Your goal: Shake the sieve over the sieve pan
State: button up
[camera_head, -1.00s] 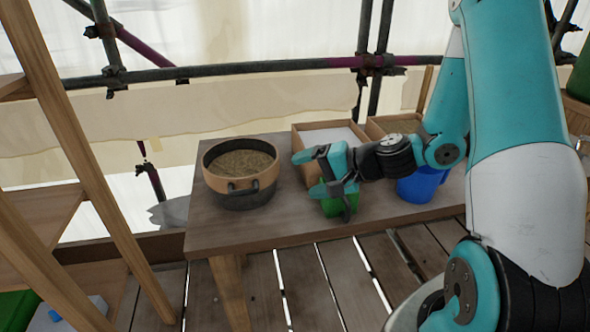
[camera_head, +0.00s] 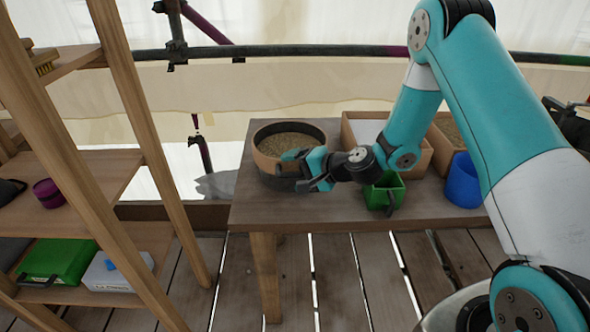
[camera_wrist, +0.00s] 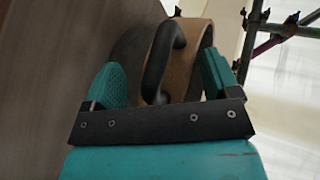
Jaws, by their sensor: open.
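The sieve (camera_head: 263,145), a round wooden rim with brown grainy stuff inside, sits on the dark sieve pan (camera_head: 268,178) at the left end of the table. My gripper (camera_head: 297,171) is at the near side of the sieve and hides part of its rim and of the pan. In the wrist view the open fingers of my gripper (camera_wrist: 162,70) stand either side of a black loop handle (camera_wrist: 160,55) on the sieve's wooden wall (camera_wrist: 195,45). The handle is between the fingers, with gaps on both sides.
On the wooden table (camera_head: 250,213), a green container (camera_head: 380,196), a blue container (camera_head: 463,185) and wooden boxes (camera_head: 417,158) stand to the right. A wooden shelf (camera_head: 90,180) with several items is at the left. Scaffold poles (camera_head: 320,50) run behind.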

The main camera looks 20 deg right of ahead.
jog(key=shift+w+a+f, duration=0.15)
jog(key=shift+w+a, duration=0.05)
